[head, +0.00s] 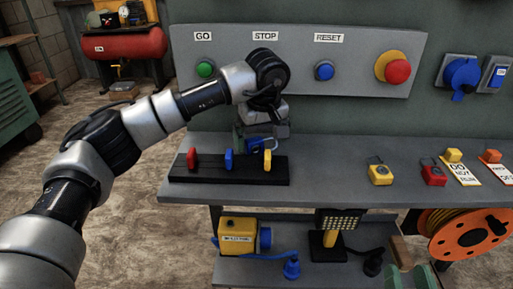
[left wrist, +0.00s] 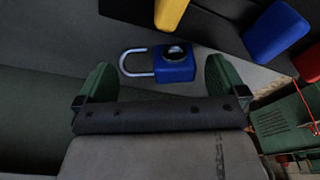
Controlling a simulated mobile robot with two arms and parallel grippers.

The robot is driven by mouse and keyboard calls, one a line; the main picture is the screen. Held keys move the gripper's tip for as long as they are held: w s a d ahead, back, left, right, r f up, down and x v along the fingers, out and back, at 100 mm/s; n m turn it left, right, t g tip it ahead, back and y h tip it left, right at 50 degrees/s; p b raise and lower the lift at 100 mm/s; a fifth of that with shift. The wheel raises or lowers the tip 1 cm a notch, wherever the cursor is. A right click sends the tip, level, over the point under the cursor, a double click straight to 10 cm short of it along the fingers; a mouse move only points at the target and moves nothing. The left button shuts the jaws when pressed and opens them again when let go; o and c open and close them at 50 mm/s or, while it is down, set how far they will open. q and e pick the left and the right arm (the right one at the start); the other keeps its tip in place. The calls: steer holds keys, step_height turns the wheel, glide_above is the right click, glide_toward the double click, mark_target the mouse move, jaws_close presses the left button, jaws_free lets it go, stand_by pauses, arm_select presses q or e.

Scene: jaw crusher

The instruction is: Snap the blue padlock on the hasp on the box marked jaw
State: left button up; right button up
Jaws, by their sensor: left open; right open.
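The blue padlock (left wrist: 174,66) lies on the grey bench in the left wrist view, its steel shackle pointing left. My left gripper (left wrist: 158,66) is open, with one green finger on each side of the padlock and a gap showing at both. In the head view my left gripper (head: 262,140) is low over the bench, behind the black rack, and mostly hides the padlock. My right gripper is not in view. I cannot make out a box marked jaw or its hasp.
A black rack (head: 215,178) holding red, blue and yellow pieces stands just in front of my left gripper. Yellow (head: 380,175) and red (head: 433,175) padlocks and tags (head: 462,174) lie to the right. A button panel (head: 350,65) is behind.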

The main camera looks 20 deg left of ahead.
arm_select(q)
steer(key=c, duration=1)
steer(key=shift+a+r, duration=0.1)
steer(key=shift+r, duration=0.05)
